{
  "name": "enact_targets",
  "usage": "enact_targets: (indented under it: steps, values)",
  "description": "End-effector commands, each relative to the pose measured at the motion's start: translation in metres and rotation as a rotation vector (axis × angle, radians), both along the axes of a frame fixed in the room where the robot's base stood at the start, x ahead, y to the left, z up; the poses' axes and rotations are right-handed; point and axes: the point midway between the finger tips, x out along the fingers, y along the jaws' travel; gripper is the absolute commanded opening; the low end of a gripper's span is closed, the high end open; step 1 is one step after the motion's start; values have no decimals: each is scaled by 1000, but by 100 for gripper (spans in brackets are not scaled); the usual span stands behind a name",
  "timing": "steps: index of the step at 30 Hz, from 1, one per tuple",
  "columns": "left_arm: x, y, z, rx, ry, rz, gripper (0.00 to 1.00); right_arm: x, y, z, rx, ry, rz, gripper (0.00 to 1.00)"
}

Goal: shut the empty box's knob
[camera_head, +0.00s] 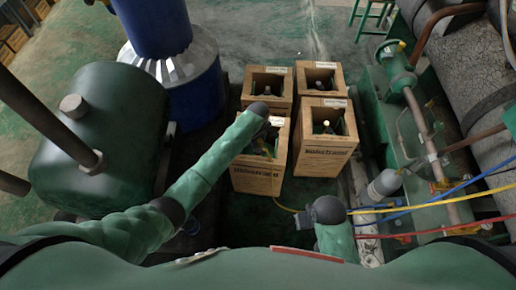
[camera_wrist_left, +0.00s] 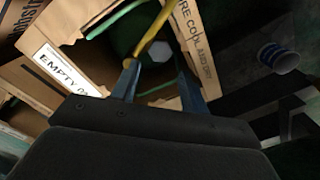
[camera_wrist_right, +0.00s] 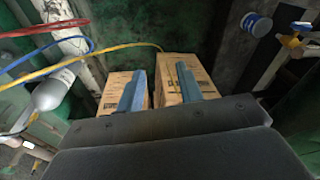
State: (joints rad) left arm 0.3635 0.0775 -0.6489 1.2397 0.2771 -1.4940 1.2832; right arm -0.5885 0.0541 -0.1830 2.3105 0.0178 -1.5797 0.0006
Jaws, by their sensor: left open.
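The empty box (camera_head: 257,182) is the near left wooden crate of the group, with its top open. Its white label, reading "EMPTY", shows in the left wrist view (camera_wrist_left: 66,70). Inside it, a pale hexagonal knob (camera_wrist_left: 159,52) appears between my left fingertips in that view; I cannot tell whether they touch it. My left gripper (camera_wrist_left: 158,80) is open over the box opening, and my arm hides the knob in the head view. A yellow hose (camera_wrist_left: 151,32) runs into the box beside a finger. My right gripper (camera_wrist_right: 159,88) is open and empty, apart from the crates.
Three more open crates stand close by: near right (camera_head: 319,161), back left (camera_head: 251,98) and back right (camera_head: 309,80). A green tank (camera_head: 100,130) and a blue drum (camera_head: 190,85) stand left. Pipework (camera_head: 415,110) and colored hoses (camera_head: 420,205) lie right.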

Motion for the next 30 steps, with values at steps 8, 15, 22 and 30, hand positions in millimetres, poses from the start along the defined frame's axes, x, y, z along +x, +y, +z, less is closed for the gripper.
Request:
enact_targets:
  steps: [8, 15, 22, 30]
  values:
    - [0, 1, -28, 2, 2, 9, 45, 2, 0, -10, -1, 1, 0, 36]
    - [0, 1, -61, 2, 3, 7, 45, 3, 0, -20, -3, 3, 1, 36]
    - [0, 0, -76, 1, 1, 6, 45, 4, 1, -22, -3, 0, 1, 36]
    - [0, 0, -77, 0, 0, 6, 45, 4, 0, -22, -3, -1, 2, 36]
